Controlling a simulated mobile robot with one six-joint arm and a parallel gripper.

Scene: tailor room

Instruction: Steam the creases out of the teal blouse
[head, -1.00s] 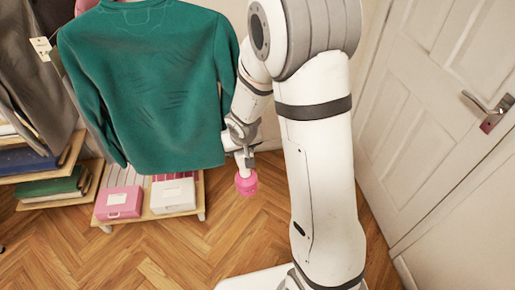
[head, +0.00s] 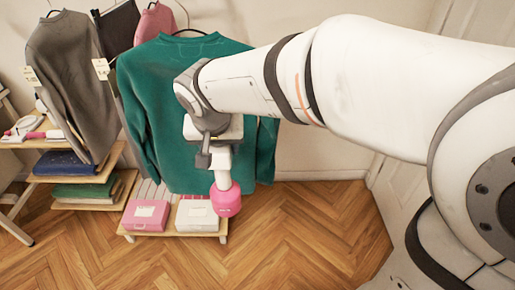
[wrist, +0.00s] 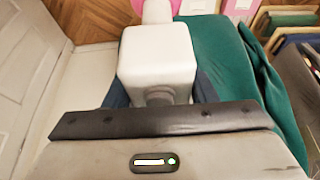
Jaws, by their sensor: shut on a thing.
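The teal blouse (head: 165,95) hangs on a hanger in the head view, its middle and right side partly hidden by my arm. I cannot make out creases on the part that shows. My gripper (head: 212,150) is shut on a steamer with a white body (head: 222,168) and a pink round end (head: 226,199) hanging downward. The steamer is in front of the blouse's lower right part; I cannot tell if it touches. In the wrist view, the steamer's white block (wrist: 157,55) sits between the dark fingers, with the teal blouse (wrist: 225,50) just to the right.
A grey garment (head: 75,70) and a pink garment (head: 155,22) hang on the left and behind. A pink box (head: 146,215) and a white box (head: 197,214) stand on a low shelf below the blouse. Open wooden floor (head: 300,230) lies to the right, with a door (head: 410,185) beyond.

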